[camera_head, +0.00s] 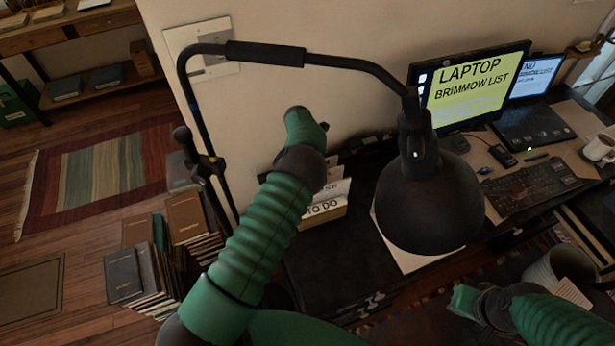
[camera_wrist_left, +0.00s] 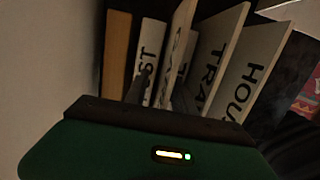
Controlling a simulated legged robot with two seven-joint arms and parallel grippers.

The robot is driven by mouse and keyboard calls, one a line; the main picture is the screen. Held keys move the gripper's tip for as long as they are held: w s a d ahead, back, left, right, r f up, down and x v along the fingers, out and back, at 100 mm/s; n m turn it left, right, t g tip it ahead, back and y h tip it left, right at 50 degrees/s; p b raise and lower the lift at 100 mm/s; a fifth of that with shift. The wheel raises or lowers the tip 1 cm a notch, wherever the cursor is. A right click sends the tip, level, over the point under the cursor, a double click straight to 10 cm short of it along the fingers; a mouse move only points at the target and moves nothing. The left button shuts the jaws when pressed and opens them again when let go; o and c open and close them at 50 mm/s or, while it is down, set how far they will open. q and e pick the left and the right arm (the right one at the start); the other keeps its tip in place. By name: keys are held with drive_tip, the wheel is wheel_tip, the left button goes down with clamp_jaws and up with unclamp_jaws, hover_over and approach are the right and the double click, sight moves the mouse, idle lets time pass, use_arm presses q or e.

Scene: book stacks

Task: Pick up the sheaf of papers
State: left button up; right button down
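Several upright white papers with black lettering stand in a holder marked "TO DO" (camera_head: 324,209) on the dark desk by the wall. In the left wrist view the papers (camera_wrist_left: 216,62) fan out, with partly readable words. My left gripper (camera_wrist_left: 162,88) reaches in among them; its dark fingers stand apart with a white sheet edge between, and whether they grip it is unclear. In the head view my left wrist hides the fingers. A flat white sheet (camera_head: 402,250) lies under the lamp. My right gripper (camera_head: 476,303) is low at the right, apart from the papers.
A black desk lamp (camera_head: 428,195) hangs over the desk, its arm (camera_head: 268,54) arching above my left arm. A laptop screen (camera_head: 470,85), a keyboard (camera_head: 530,187) and a mug (camera_head: 598,147) occupy the right. Books (camera_head: 150,270) are stacked on the floor at left.

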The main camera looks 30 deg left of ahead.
use_arm(q)
drive_tip(key=shift+w+a+f, duration=0.2)
drive_tip(key=shift+f, duration=0.05)
drive_tip(key=shift+s+d+r, duration=0.15)
drive_tip(key=shift+d+r, duration=0.05)
drive_tip(key=shift+d, duration=0.1)
drive_tip(key=shift+c, duration=0.5)
drive_tip(key=shift+d, duration=0.15)
drive_tip(key=c, duration=0.5)
clamp_jaws()
drive_tip(key=shift+a, duration=0.25)
